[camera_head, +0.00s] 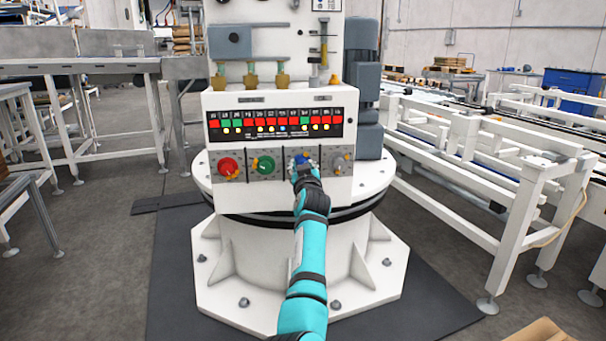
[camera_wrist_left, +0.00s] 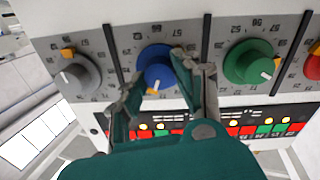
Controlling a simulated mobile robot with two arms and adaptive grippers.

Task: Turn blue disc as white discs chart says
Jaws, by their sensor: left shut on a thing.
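The blue disc (camera_wrist_left: 156,70) is a knob on a numbered grey plate; in the head view it shows (camera_head: 302,158) just above my gripper. My left gripper (camera_head: 303,170) has its fingers on either side of the blue disc, shut on it, as the left wrist view (camera_wrist_left: 160,80) shows. My right gripper is not in view.
A green disc (camera_head: 265,165) and a red disc (camera_head: 229,168) sit left of the blue one. Above runs a black strip (camera_head: 280,125) with red and green cells and small lights. The white machine base (camera_head: 230,245) stands below. White conveyor frames (camera_head: 480,160) stand right.

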